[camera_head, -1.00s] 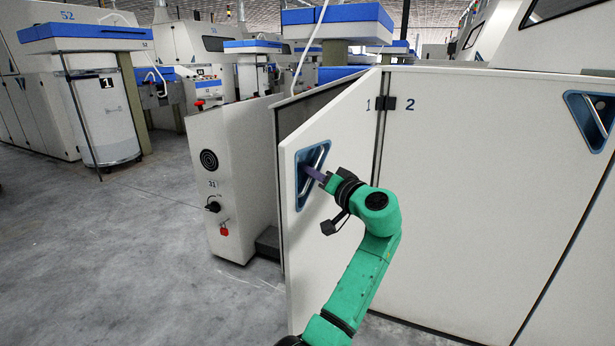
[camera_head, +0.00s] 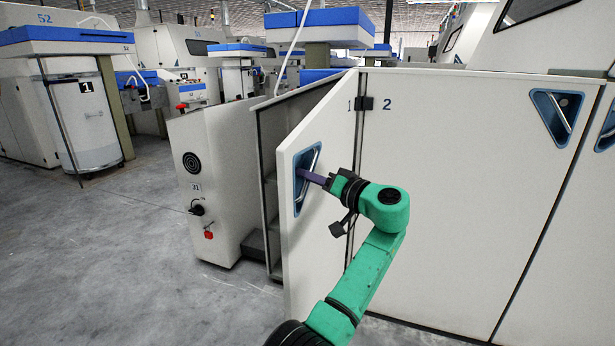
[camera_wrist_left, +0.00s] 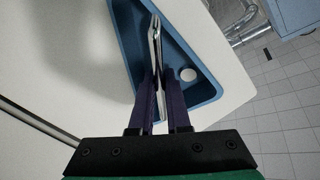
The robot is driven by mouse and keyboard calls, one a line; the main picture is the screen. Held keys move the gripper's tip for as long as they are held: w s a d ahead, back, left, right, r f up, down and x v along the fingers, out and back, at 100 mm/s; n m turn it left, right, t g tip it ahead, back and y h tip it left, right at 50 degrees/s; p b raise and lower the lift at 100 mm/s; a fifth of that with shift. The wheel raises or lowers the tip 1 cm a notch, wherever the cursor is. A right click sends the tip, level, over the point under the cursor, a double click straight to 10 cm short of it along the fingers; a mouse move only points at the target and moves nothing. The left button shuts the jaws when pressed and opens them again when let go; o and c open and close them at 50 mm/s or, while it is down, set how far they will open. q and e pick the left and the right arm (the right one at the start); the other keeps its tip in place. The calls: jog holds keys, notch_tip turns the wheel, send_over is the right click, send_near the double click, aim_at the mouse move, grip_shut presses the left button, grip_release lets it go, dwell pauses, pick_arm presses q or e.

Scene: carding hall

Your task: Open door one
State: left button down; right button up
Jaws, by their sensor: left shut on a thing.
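Door one (camera_head: 318,225) is a white panel marked 1. It stands ajar, hinged at its right edge beside door two (camera_head: 440,190), and a dark gap shows behind its left edge. A blue recessed handle pocket with a metal bar (camera_head: 303,180) is set in door one. My left gripper (camera_head: 307,175) reaches into this pocket. In the left wrist view its purple fingers (camera_wrist_left: 164,105) are shut on the handle bar (camera_wrist_left: 155,50), inside the blue pocket (camera_wrist_left: 190,55). My right gripper is not in view.
A white machine cabinet (camera_head: 208,190) with a dark knob and a red padlock stands close to the left of the door. Open grey floor (camera_head: 110,260) lies at the left. Door two is closed, with its own blue handle pocket (camera_head: 556,112).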

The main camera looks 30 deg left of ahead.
pick_arm(q)
jog(key=c, duration=1.2)
grip_release()
jog(key=shift+o, duration=0.2)
jog(key=v, duration=1.4)
jog(key=shift+d+p, duration=0.3)
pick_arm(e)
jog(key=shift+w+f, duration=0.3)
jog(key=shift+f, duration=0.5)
pick_arm(q)
jog(key=shift+a+f, duration=0.1)
jog(key=shift+f, duration=0.05)
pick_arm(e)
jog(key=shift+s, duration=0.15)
